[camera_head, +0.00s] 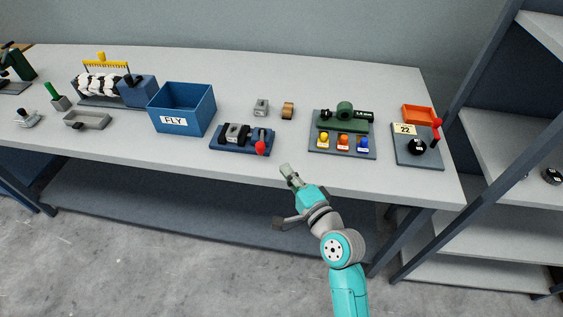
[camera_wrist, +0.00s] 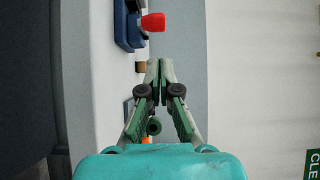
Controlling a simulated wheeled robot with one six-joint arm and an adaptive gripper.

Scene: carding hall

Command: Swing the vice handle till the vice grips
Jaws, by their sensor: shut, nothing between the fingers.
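The vice (camera_head: 232,138) sits on a dark blue base at the front of the table, right of the middle of the blue bin. Its handle (camera_head: 260,149) has a red knob and points towards the table's front edge. In the wrist view the red knob (camera_wrist: 153,22) shows at the top, with part of the blue vice base (camera_wrist: 128,24) left of it. My gripper (camera_head: 287,171) is in front of the table edge, to the right of the red knob and apart from it. In the wrist view my gripper's fingertips (camera_wrist: 160,68) are together with nothing between them.
The blue FLY bin (camera_head: 183,108) stands behind and left of the vice. A grey block (camera_head: 261,107) and a brown ring (camera_head: 288,110) lie behind it. A panel with coloured buttons (camera_head: 342,150) stands to the right. Table surface between vice and panel is clear.

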